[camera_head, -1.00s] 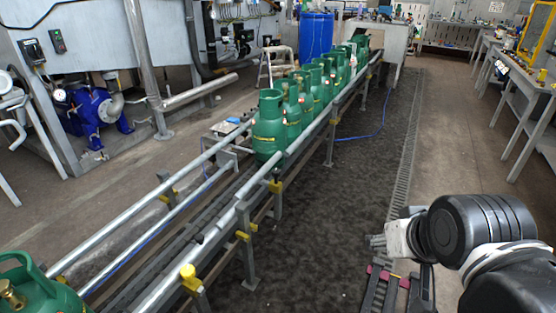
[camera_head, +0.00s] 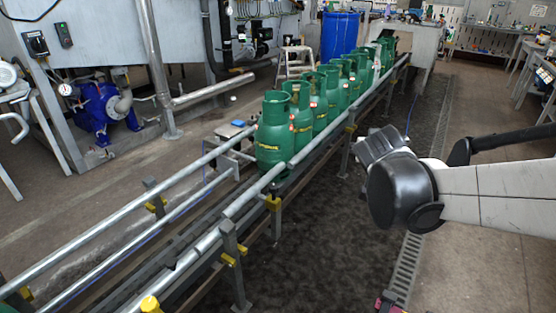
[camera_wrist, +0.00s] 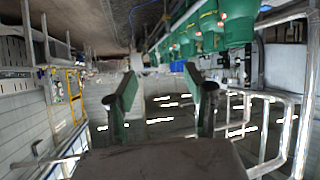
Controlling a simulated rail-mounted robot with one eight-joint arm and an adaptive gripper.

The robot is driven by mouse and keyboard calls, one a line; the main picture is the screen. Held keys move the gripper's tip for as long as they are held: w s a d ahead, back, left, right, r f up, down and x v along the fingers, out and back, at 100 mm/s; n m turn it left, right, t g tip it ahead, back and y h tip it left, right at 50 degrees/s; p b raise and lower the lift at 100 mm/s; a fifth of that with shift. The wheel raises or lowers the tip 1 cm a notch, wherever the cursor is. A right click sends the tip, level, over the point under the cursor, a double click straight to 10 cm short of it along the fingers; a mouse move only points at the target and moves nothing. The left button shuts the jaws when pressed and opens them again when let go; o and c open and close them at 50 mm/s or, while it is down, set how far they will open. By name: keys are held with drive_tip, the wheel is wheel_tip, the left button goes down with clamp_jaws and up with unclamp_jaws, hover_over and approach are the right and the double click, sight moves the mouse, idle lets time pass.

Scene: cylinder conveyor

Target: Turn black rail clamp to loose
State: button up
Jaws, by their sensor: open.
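My gripper (camera_wrist: 160,80) shows in the wrist view with its two fingers apart and nothing between them. In the head view my arm reaches in from the right, over the floor beside the conveyor, and the fingers cannot be made out. The conveyor's near guide rail (camera_head: 205,243) is a grey tube carried on posts with yellow knobs, one of them a yellow knob (camera_head: 272,203) below the rail. I cannot pick out the black rail clamp for certain among the small dark fittings. My gripper is apart from the rail.
A row of green gas cylinders (camera_head: 273,135) stands on the conveyor, running to the back. A blue barrel (camera_head: 339,37) stands behind it. A blue pump (camera_head: 100,113) is at the left. Workbenches line the right side.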

drive_tip(key=w+a+f+t+b, duration=0.2)
drive_tip(key=w+a+f, duration=0.3)
drive_tip(key=w, duration=0.5)
drive_tip(key=n+t+y+b, duration=0.3)
drive_tip(key=t+y+b, duration=0.1)
drive_tip(key=y+b, duration=0.1)
approach(273, 185)
drive_tip(key=d+r, duration=0.8)
drive_tip(key=r, duration=0.4)
drive_tip(key=a+f+n+y+b, duration=0.25)
drive_tip(key=a+f, duration=0.35)
drive_tip(key=f, duration=0.7)
drive_tip(key=shift+m+g, duration=0.3)
drive_tip(key=shift+m, duration=0.15)
drive_tip(key=b+x, duration=0.2)
drive_tip(key=x, duration=0.9)
drive_tip(key=shift+w+a, duration=0.25)
drive_tip(key=shift+w, duration=0.05)
drive_tip(key=shift+x, duration=0.8)
drive_tip(key=shift+r, duration=0.1)
